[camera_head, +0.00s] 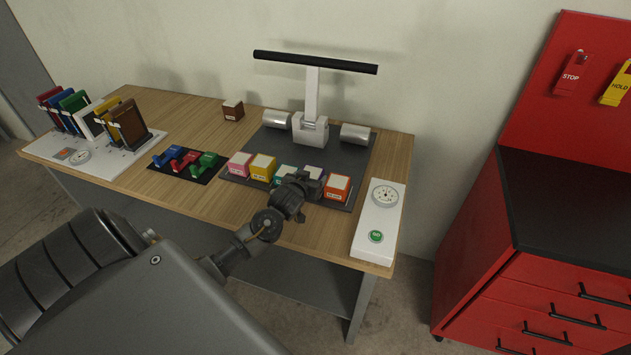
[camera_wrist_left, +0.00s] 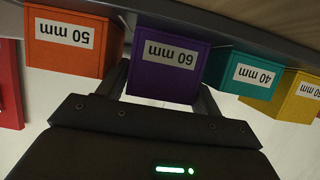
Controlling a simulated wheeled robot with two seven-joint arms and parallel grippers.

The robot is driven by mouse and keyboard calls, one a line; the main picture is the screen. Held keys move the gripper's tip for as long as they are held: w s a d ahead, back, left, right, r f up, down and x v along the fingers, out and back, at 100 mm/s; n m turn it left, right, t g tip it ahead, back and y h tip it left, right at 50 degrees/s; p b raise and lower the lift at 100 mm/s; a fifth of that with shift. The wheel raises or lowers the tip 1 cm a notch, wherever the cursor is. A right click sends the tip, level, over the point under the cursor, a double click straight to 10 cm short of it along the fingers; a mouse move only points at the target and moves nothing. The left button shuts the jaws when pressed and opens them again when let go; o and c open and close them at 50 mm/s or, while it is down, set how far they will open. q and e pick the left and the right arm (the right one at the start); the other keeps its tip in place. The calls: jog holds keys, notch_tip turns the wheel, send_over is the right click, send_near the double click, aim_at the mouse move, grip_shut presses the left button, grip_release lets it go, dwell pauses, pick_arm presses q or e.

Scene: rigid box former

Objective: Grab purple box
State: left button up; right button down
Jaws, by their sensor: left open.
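The purple box (camera_wrist_left: 167,67) has a white "60 mm" label and appears upside down in the left wrist view. It sits in a row on the dark mat. In the head view only a little of the purple box (camera_head: 314,171) shows behind my gripper. My left gripper (camera_wrist_left: 165,88) is open, with one finger on each side of the purple box; I cannot tell whether they touch it. In the head view my left gripper (camera_head: 300,185) hides most of that box. My right gripper is not in view.
An orange box (camera_head: 337,188) and a teal box (camera_head: 285,173) flank the purple one closely. Yellow (camera_head: 262,168) and pink (camera_head: 240,164) boxes stand further left. Behind is a machine (camera_head: 311,130) with metal rollers. A white panel (camera_head: 379,220) with dial and green button lies at right.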

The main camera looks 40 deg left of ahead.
pick_arm(q)
jog(key=shift+s+r, duration=0.15)
jog(key=shift+s, duration=0.15)
jog(key=shift+c, duration=0.7)
jog(key=shift+s+r, duration=0.1)
jog(key=shift+c, duration=1.2)
jog(key=shift+w, duration=0.2)
jog(key=c, duration=0.3)
jog(key=shift+r, duration=0.15)
notch_tip(320, 180, up, 2)
jog(key=shift+r+b, duration=0.1)
jog(key=shift+b, duration=0.65)
jog(key=s+r, duration=0.3)
jog(key=s, duration=0.1)
jog(key=s+r, duration=0.3)
jog(key=s, duration=0.2)
jog(key=s+r+p, duration=0.1)
jog(key=s+r, duration=0.3)
jog(key=s, duration=0.1)
jog(key=shift+d+r, duration=0.1)
jog(key=shift+d, duration=0.05)
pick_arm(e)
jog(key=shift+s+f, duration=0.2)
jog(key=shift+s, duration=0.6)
